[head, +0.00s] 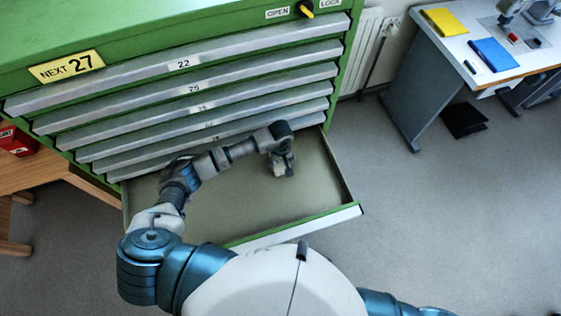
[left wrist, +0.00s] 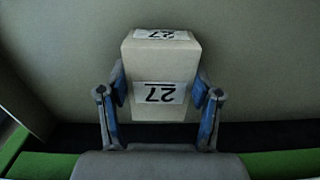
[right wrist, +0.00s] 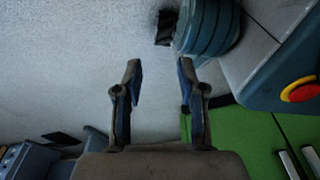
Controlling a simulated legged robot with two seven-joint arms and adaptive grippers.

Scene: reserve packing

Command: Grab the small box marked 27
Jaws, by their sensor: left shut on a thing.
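The small box marked 27 (left wrist: 160,62) is whitish, with 27 labels on its top and side that read upside down in the left wrist view. My left gripper (left wrist: 160,97) is shut on it, with one blue-padded finger against each side. In the head view my left gripper (head: 282,162) is inside the open bottom drawer (head: 240,205), and the box is mostly hidden by it. In the right wrist view my right gripper (right wrist: 160,75) is open and empty, its fingers well apart.
The green cabinet (head: 200,22) has several shut drawers above the open one, and a yellow NEXT 27 sign (head: 67,66). A desk (head: 470,50) with yellow and blue folders stands at the right. A wooden table (head: 35,172) stands at the left.

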